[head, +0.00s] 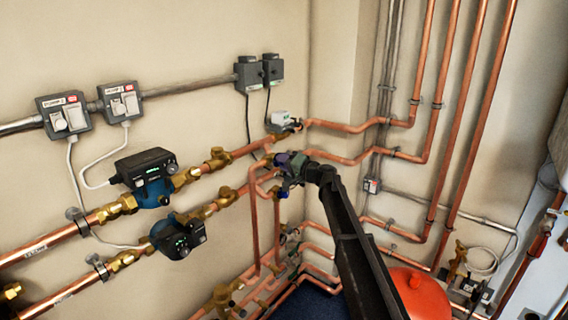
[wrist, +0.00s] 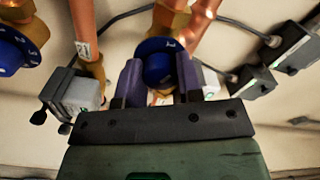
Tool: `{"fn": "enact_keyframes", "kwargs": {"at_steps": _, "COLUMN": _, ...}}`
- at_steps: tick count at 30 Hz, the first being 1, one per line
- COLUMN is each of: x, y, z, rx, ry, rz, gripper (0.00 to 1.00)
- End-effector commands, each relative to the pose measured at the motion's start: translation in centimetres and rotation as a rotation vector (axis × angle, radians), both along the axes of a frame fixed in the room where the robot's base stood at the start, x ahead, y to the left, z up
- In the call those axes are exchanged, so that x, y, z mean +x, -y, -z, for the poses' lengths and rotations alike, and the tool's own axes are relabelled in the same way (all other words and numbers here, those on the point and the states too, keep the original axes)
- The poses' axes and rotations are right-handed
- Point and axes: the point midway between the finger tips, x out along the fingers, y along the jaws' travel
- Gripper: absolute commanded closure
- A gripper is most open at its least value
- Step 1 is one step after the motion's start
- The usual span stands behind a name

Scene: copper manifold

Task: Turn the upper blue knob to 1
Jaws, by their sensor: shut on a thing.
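In the wrist view a round blue knob (wrist: 158,62) with pale markings on its rim sits on a brass valve body between the two purple fingers of my gripper (wrist: 158,80). The fingers are shut on its sides. A second blue knob (wrist: 14,50), with a marked dial, is at the left edge, apart from the gripper. In the head view my gripper (head: 287,160) is at the pipework near the wall corner and hides the held knob. From its height there, the held knob appears to be the upper one. I cannot read its setting.
A grey actuator box (wrist: 75,92) with a black cable is close to the left finger in the wrist view. Copper pipes surround the gripper. Two pumps (head: 147,178) (head: 178,236) are to the left, and a red vessel (head: 420,295) is at lower right.

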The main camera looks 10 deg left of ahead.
Motion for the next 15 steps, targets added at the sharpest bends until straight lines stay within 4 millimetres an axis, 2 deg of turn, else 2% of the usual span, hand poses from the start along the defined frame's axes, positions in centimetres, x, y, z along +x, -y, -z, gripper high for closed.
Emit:
{"fn": "enact_keyframes", "kwargs": {"at_steps": 6, "x": -0.04, "y": 0.03, "z": 0.05, "rx": -0.092, "ry": 0.145, "rz": -0.001, "gripper": 0.9}}
{"fn": "enact_keyframes", "kwargs": {"at_steps": 15, "x": -0.05, "y": 0.04, "z": 0.08, "rx": -0.172, "ry": 0.271, "rz": -0.001, "gripper": 0.9}}
